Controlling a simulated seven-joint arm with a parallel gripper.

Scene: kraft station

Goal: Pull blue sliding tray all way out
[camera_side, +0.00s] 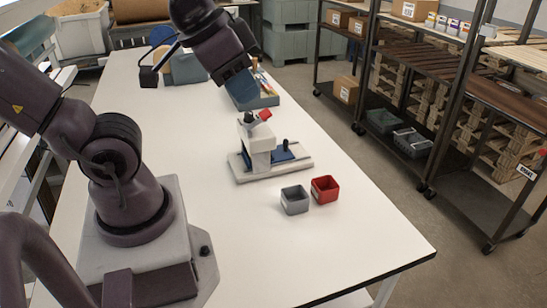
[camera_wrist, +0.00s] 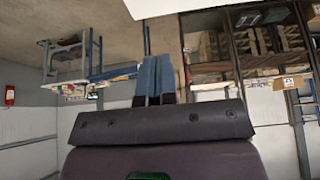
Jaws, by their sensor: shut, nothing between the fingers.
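The blue sliding tray (camera_side: 290,155) shows low on the white base (camera_side: 240,176) of a small fixture in the side view. It has an upright dark knob and lies to the right of the fixture's white block (camera_side: 259,144). The block hides part of the tray, so how far it is out is hard to tell. My gripper (camera_side: 243,102) is above and left of the tray, apart from it, near the top of the fixture. In the wrist view its blue fingers (camera_wrist: 154,76) are together with nothing between them. The tray is not recognisable in that view.
A red part (camera_side: 264,115) sits on top of the block, close to my gripper. A grey bin (camera_side: 295,201) and a red bin (camera_side: 325,188) stand in front. A blue-grey container (camera_side: 268,98) stands behind. The white table (camera_side: 330,255) is clear at the front.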

